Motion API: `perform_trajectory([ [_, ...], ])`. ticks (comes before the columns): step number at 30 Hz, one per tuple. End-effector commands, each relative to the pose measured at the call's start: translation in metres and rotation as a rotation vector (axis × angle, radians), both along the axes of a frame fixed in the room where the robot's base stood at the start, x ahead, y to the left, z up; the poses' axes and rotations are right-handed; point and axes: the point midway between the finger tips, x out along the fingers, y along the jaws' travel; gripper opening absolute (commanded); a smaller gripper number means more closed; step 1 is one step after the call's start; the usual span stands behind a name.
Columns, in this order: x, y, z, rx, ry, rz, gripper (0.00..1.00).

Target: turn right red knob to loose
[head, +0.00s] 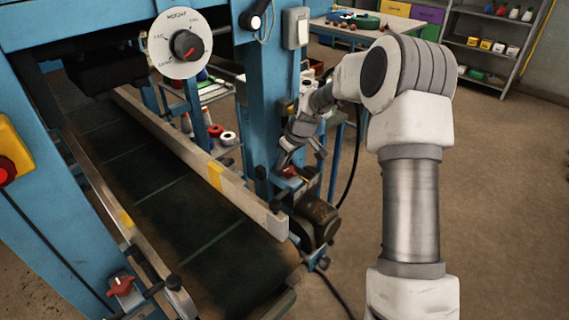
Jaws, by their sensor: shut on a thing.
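Only a small red part shows below my gripper's fingers. My gripper (298,163) reaches down to it from above and is shut on it. The fingertips partly cover the knob, so its exact angle cannot be told. A second red knob (121,287) with a pale mark is at the lower left, on the left guide rail.
A dark conveyor belt (175,215) runs between pale rails, the right one (190,152) with a yellow patch. A blue post (267,100) stands close to my gripper. A motor (318,220) lies below. Floor at right is clear.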

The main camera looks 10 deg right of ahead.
Motion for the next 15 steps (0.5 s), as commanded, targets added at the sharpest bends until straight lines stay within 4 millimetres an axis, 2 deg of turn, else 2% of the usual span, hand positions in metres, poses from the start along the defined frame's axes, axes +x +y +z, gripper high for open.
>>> perform_trajectory([
  [15,-0.0019,0.0002,-0.0017,-0.001,0.005,0.047,0.00],
])
